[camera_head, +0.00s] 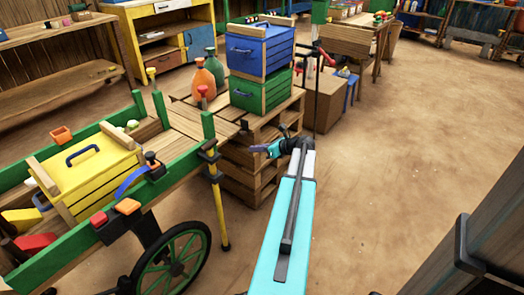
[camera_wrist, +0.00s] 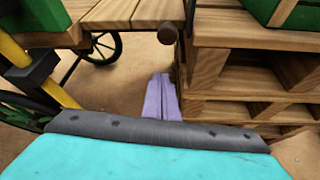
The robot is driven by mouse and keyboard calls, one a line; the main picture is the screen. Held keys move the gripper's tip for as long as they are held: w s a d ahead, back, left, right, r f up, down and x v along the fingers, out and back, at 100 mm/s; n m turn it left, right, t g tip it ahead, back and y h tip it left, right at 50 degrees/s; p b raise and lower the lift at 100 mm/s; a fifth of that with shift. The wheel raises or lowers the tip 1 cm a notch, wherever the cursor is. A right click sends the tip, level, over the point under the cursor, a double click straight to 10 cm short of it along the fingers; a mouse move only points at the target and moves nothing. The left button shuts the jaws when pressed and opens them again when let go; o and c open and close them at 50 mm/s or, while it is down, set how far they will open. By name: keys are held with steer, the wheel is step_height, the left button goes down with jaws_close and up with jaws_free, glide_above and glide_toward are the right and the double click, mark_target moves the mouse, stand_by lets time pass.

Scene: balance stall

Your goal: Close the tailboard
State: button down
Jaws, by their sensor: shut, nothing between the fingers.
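The tailboard (camera_head: 188,117) is a panel of wooden planks at the right end of the green-sided cart (camera_head: 178,170). It lies lowered, roughly flat, between the cart's green end posts and the pallet stack. In the wrist view the tailboard (camera_wrist: 115,12) crosses the top, with a dark round knob (camera_wrist: 167,33) at its edge. My gripper (camera_head: 258,148) has purple fingers and is beside the pallets, to the right of the tailboard. In the wrist view my gripper (camera_wrist: 162,97) is shut and empty, below the knob and apart from it in the picture.
The pallet stack (camera_head: 250,160) stands close by my gripper and carries a green crate (camera_head: 262,92) under a blue crate (camera_head: 260,50). Orange and green bottles stand near them. The cart holds a yellow crate (camera_head: 90,178). A dark upright post (camera_head: 316,95) stands behind.

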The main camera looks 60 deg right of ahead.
steer(key=shift+w+d+r+b, duration=0.15)
steer(key=shift+w+r+b, duration=0.4)
steer(key=shift+w, duration=0.4)
steer(key=shift+w+d+r+b, duration=0.15)
steer(key=shift+w+r+b, duration=0.35)
steer(key=shift+w, duration=0.45)
steer(key=shift+r, duration=0.15)
steer(key=shift+w, duration=0.1)
steer(key=shift+a+r, duration=0.1)
steer(key=shift+r, duration=0.05)
